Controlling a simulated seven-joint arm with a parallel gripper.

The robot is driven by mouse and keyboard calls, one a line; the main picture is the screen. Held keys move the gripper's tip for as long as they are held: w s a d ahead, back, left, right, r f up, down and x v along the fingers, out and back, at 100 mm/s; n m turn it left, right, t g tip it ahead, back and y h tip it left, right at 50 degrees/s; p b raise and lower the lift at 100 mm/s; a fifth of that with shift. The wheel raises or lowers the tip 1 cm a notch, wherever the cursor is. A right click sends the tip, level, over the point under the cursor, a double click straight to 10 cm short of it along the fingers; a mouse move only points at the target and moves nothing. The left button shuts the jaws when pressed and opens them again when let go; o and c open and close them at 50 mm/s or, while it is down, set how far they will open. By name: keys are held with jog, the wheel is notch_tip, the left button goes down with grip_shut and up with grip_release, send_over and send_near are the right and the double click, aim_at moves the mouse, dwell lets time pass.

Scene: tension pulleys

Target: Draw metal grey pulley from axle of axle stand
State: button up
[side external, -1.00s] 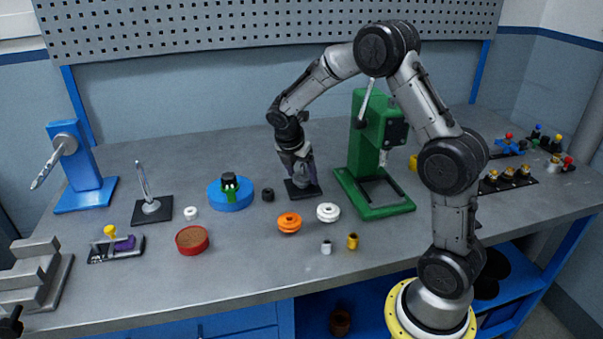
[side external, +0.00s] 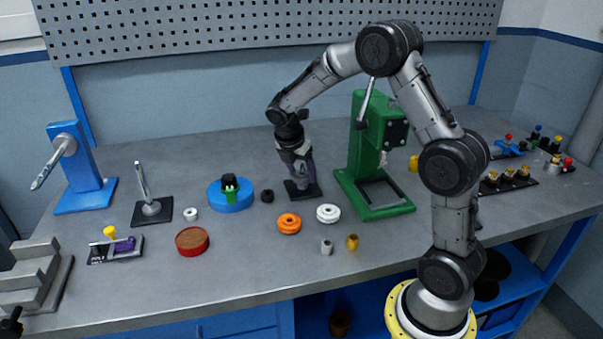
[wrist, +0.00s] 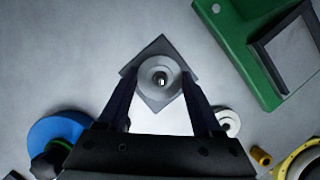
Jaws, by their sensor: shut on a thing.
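The metal grey pulley (wrist: 148,84) shows from above in the wrist view as a round grey disc with a centre hole. The bright end of the axle (wrist: 160,80) shows in that hole, so the pulley is around the axle. The axle stand's dark square base (wrist: 158,46) lies beneath; it also shows in the side view (side external: 314,189). My gripper (wrist: 160,78) points down over the stand, with one finger on each side of the pulley, shut on it. In the side view my gripper (side external: 302,181) hides most of the pulley and axle.
A green press (side external: 362,155) stands close on the right. A blue round holder (side external: 231,202) and a small black part (side external: 267,196) lie to the left. An orange pulley (side external: 289,224) and a white pulley (side external: 328,213) lie in front. Another rod stand (side external: 152,211) is farther left.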

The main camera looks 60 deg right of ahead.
jog(key=shift+r, duration=1.4)
dwell(0.8)
jog(key=shift+r, duration=1.7)
jog(key=shift+r, duration=0.15)
jog(key=shift+r, duration=0.3)
jog(key=shift+r, duration=2.05)
